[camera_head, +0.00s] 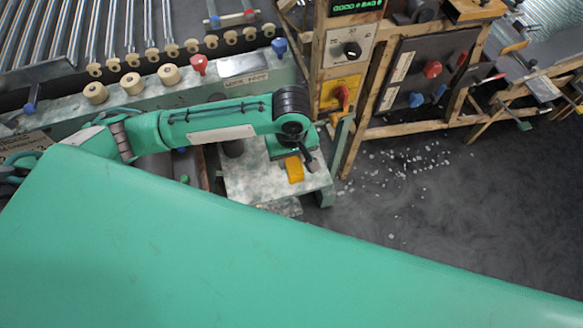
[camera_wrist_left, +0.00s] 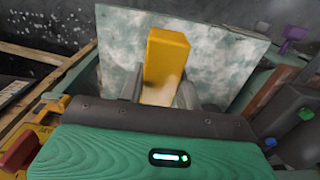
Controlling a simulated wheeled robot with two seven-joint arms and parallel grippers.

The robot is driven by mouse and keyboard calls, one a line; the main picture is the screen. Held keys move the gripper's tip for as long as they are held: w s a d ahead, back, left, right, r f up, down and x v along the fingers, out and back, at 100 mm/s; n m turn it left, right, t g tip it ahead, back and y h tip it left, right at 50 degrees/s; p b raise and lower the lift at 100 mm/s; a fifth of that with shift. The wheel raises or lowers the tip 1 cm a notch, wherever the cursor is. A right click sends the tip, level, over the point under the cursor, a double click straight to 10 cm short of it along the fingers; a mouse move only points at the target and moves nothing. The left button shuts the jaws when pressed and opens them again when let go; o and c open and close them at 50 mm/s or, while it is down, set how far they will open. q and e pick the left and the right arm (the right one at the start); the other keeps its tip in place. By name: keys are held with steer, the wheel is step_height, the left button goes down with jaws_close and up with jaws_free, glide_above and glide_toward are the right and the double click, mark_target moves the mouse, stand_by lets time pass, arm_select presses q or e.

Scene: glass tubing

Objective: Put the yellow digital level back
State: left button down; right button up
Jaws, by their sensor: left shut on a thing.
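The yellow digital level (camera_head: 294,168) is a small yellow block at the end of my left arm, over a pale, mottled green-white shelf (camera_head: 250,186). In the left wrist view the yellow level (camera_wrist_left: 167,57) stands out between the two fingers of my left gripper (camera_wrist_left: 160,92), which is shut on it. The mottled shelf (camera_wrist_left: 218,50) lies behind the level in that view. I cannot tell whether the level touches the shelf. My right gripper is not in view.
A wooden frame with a red knob (camera_head: 342,97) and dials stands just right of the shelf. A roller conveyor (camera_head: 105,40) with wooden knobs runs along the back left. White bits (camera_head: 405,170) lie scattered on the dark floor to the right. My green body fills the front.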

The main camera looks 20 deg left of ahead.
arm_select(q)
step_height(320, 180, down, 5)
steer(key=shift+r, duration=0.2)
steer(key=shift+f, duration=0.3)
steer(key=shift+f, duration=0.1)
steer(key=c, duration=1.1)
jaws_free()
steer(key=shift+o, duration=0.7)
